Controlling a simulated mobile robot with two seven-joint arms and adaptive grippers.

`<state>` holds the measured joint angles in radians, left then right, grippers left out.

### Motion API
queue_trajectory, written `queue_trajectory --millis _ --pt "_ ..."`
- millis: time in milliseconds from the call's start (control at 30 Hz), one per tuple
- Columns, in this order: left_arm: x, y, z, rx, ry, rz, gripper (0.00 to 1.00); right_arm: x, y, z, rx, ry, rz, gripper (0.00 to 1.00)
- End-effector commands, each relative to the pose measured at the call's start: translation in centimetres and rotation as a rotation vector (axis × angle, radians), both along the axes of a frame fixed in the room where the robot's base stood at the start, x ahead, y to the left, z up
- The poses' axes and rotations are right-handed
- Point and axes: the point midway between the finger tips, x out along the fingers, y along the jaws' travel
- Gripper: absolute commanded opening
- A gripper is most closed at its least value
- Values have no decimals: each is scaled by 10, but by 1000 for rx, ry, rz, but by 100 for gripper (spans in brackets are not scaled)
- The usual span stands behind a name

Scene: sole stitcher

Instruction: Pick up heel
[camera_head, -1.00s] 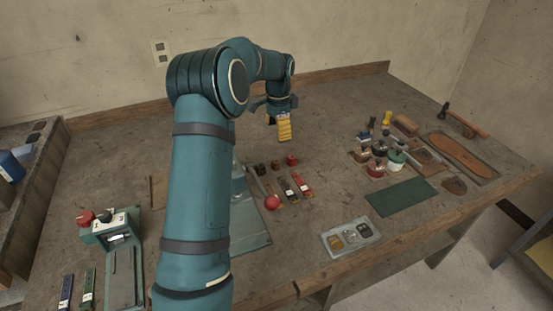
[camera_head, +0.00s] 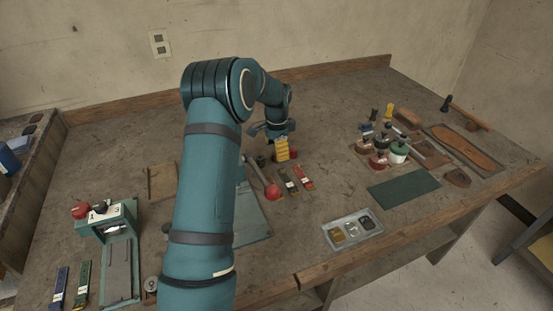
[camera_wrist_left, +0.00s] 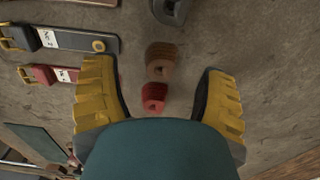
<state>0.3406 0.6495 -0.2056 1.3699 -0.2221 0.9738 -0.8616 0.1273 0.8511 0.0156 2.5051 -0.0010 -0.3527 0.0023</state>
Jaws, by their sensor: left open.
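Three small stacked heel pieces lie in a row on the bench: a dark one (camera_wrist_left: 170,9), a brown one (camera_wrist_left: 160,61) and a red one (camera_wrist_left: 153,97). In the head view the dark heel (camera_head: 261,160) and part of the red heel (camera_head: 294,155) show beside my fingers; the brown one is mostly hidden. My left gripper (camera_head: 281,150) is low over this row, with yellow ribbed fingertips. In the left wrist view its fingers (camera_wrist_left: 158,100) are spread wide on either side of the red heel, apart from it. My right gripper is not in view.
Labelled straps (camera_head: 302,178) lie just in front of the heels, near a lever with a red ball (camera_head: 272,192). A cluster of jars (camera_head: 385,152), a green mat (camera_head: 403,188) and a grey tray (camera_head: 352,229) are to the right. The back of the bench is clear.

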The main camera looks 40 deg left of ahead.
Motion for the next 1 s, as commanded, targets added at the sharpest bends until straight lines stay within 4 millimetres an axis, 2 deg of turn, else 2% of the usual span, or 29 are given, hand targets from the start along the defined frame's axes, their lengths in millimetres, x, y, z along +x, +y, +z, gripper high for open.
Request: queue_trajectory --millis 33,133,400,567,600,867,1000 --pt "-1 0 -11 -2 3 0 72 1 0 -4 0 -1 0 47" --pt "-1 0 -23 -1 3 0 72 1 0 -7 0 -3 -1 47" --pt "0 0 -25 0 0 0 73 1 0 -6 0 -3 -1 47" --pt "0 0 -25 -1 0 0 17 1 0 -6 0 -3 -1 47" --pt "0 0 -25 -1 0 0 3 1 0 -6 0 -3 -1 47" --pt "0 0 -25 -1 0 0 0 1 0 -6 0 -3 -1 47" --pt "0 0 -18 0 -1 0 0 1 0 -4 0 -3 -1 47"
